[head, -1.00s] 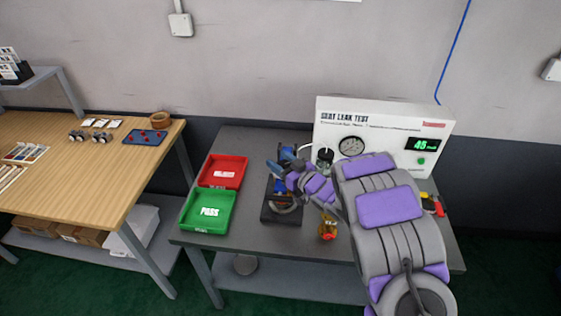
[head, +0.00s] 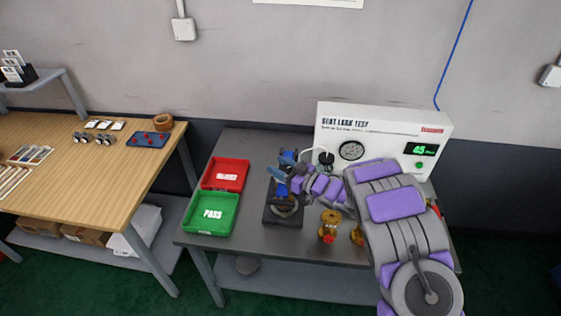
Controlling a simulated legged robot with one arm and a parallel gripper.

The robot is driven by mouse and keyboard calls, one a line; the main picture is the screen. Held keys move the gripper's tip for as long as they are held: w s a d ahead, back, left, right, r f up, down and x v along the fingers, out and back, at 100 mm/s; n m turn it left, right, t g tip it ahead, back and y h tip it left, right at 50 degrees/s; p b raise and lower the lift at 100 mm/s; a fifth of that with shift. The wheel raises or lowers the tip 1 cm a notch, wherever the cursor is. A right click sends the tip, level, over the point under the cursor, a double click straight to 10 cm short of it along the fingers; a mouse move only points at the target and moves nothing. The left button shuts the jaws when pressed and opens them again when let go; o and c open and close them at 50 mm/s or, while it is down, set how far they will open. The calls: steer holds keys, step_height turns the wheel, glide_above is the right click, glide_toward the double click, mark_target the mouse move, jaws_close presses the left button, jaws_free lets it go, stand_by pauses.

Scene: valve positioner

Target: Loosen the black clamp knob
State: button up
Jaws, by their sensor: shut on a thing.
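A dark clamping fixture (head: 283,217) with a round grey ring on its base stands on the grey table, right of the trays. Blue parts show above it. My gripper (head: 281,177) reaches in from the right to the top of this fixture. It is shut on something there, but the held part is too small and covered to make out. I cannot pick out the black clamp knob clearly; my gripper covers much of the fixture's upper part.
A red tray (head: 238,168) and a green PASS tray (head: 228,201) lie left of the fixture. Brass valve bodies (head: 328,226) stand to its right, near my arm. The white seat leak tester (head: 385,122) stands behind. A wooden bench (head: 85,185) is at the left.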

steer(key=n+g, duration=0.1)
steer(key=g, duration=0.1)
steer(key=n+g+y+p, duration=0.1)
steer(key=shift+s+n+g+y, duration=0.15)
steer(key=shift+n+g+y, duration=0.15)
steer(key=shift+n+g, duration=0.1)
steer(key=n+g, duration=0.1)
steer(key=g, duration=0.1)
steer(key=n+g+b, duration=0.1)
steer(key=g, duration=0.1)
steer(key=shift+s+a+f+n+y+b, duration=0.1)
steer(key=shift+s+f+n+y+b, duration=0.1)
steer(key=shift+n+y+b, duration=0.15)
steer(key=shift+s+r+n+g+b, duration=0.15)
steer(key=shift+n+g+b, duration=0.5)
steer(key=shift+g, duration=0.45)
steer(key=shift+s+f+n+g+b, duration=0.1)
steer(key=shift+n+g+b, duration=0.55)
steer(key=shift+g, duration=0.45)
steer(key=shift+g+b, duration=0.3)
steer(key=shift+b, duration=0.05)
steer(key=shift+s+r+n+g+h+b, duration=0.1)
steer(key=shift+n+g+h+b, duration=0.2)
steer(key=shift+n+g+b, duration=0.35)
steer(key=shift+s+r+n+g+h+b, duration=0.1)
steer(key=shift+n+g+h+b, duration=0.25)
steer(key=shift+g+b, duration=0.35)
